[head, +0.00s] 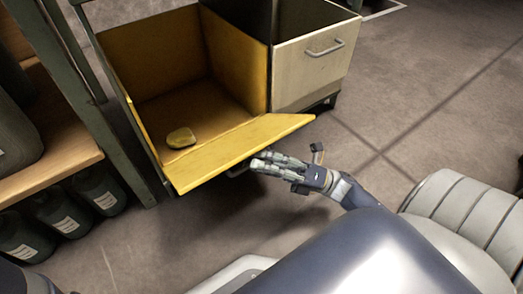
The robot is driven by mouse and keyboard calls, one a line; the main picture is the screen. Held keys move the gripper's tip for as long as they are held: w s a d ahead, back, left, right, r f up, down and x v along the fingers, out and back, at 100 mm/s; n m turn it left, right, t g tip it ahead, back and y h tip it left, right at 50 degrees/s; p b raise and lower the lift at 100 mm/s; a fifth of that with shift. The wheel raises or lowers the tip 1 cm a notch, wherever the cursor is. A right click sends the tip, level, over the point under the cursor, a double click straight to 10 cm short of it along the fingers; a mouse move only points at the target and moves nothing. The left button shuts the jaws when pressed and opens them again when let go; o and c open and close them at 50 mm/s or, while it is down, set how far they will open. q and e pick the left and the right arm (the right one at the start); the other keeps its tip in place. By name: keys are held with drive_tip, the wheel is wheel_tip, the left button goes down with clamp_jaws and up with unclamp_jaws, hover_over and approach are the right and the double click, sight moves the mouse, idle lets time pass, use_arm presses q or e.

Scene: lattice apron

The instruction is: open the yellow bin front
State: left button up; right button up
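The yellow bin (153,52) stands at the upper left, and its inside is in plain view. Its yellow front (235,150) is tilted outward and down, away from the bin's opening. My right gripper (255,164) is at the front's outer edge, on its lower right side, by a handle partly hidden under that edge. The fingers lie close together near the handle, but whether they close on it cannot be made out. My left gripper is not in the picture.
A yellowish rounded object (181,138) lies inside the bin. A beige bin (312,65) with a bar handle stands to the right. A wooden shelf (60,150) with dark bottles (62,212) is at the left. The floor at the right is clear.

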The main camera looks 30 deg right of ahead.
drive_tip(key=shift+r, duration=0.1)
drive_tip(key=s+d+f, duration=0.3)
drive_tip(key=d+f, duration=0.5)
drive_tip(key=d, duration=0.1)
drive_tip(key=shift+s, duration=0.25)
idle(0.9)
drive_tip(key=shift+f, duration=0.1)
idle(0.7)
